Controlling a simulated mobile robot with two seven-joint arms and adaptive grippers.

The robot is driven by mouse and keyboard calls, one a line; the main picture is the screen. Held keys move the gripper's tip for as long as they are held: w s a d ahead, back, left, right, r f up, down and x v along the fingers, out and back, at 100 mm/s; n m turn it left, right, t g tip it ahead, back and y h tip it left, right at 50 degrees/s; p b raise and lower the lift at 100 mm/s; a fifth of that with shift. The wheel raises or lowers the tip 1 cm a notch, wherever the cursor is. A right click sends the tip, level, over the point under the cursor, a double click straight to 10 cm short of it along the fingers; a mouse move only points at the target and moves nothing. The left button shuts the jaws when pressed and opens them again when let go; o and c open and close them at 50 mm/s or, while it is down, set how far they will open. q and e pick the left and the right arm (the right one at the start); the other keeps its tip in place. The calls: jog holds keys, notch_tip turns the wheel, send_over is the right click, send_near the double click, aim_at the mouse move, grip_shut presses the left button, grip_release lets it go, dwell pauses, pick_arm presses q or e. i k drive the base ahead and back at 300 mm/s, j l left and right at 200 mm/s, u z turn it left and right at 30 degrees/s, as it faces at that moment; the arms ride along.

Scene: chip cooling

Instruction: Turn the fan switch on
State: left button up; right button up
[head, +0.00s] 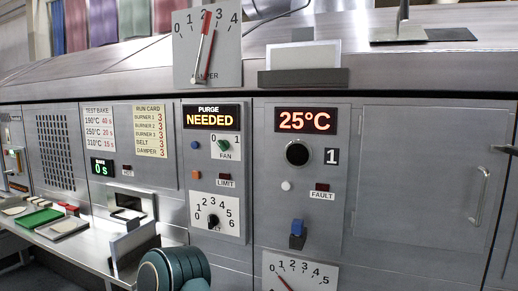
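The fan switch (224,145) is a small green rotary knob on a white plate marked 0, 1 and FAN. It sits on the panel under the lit PURGE NEEDED display (212,115). The knob is too small for me to tell for certain which mark it points to. Neither gripper is in view. A dark teal rounded arm part of mine shows at the bottom, left of centre, well below the switch.
A black knob with a dial marked 0 to 6 (214,213) lies below the switch. A counter (85,240) with coloured trays runs at the left. A damper gauge (207,45) stands above.

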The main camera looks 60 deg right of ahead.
aim_at(224, 145)
jog(key=z, duration=1.65)
